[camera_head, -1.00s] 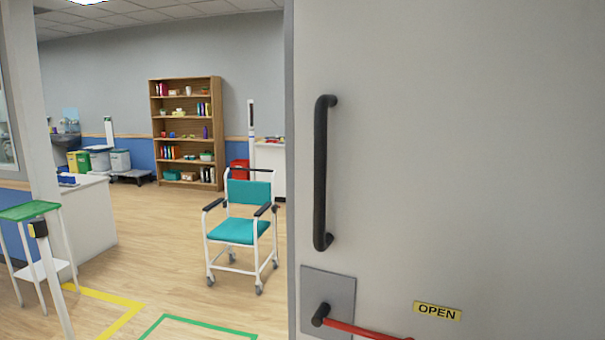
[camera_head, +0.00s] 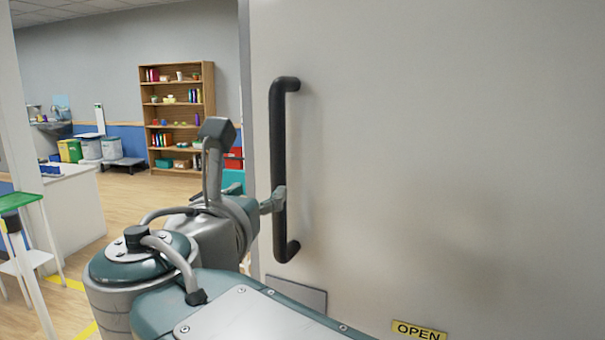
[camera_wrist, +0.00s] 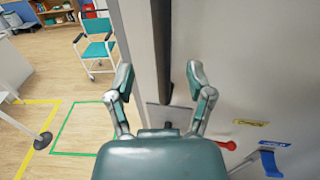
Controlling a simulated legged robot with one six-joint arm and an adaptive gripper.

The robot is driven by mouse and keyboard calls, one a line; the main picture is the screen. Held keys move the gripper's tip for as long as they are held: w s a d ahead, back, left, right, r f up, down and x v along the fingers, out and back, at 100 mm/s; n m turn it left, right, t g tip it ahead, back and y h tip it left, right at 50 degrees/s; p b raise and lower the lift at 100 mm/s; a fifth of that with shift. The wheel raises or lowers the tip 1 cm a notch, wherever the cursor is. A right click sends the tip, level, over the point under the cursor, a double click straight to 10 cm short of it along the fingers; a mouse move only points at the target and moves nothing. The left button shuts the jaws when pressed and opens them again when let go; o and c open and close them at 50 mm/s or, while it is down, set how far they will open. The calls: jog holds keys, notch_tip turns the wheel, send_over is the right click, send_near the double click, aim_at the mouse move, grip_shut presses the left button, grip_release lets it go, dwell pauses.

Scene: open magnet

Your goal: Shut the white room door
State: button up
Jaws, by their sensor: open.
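The white door (camera_head: 450,150) stands open and fills the right of the head view, its free edge left of the handle. A black vertical pull handle (camera_head: 278,150) is fixed near that edge. My gripper (camera_head: 272,202) is at the lower half of the handle, with one finger visible beside it; the other is hidden. In the wrist view my gripper (camera_wrist: 160,82) is open, its fingers spread on either side of the dark handle bar (camera_wrist: 164,45). Contact cannot be told. A red lever (camera_wrist: 218,143) shows below on the door.
A yellow OPEN label (camera_head: 418,331) is on the door. Through the doorway, a teal wheeled chair (camera_wrist: 97,45) stands on the wood floor beyond green and yellow floor lines. A green-topped stand (camera_head: 20,202) is at the left. A bookshelf (camera_head: 178,115) stands at the back.

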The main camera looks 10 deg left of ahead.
aim_at(275, 178)
jog(key=w, duration=0.8)
jog(key=shift+w+d, duration=0.3)
jog(key=shift+d, duration=0.05)
grip_shut()
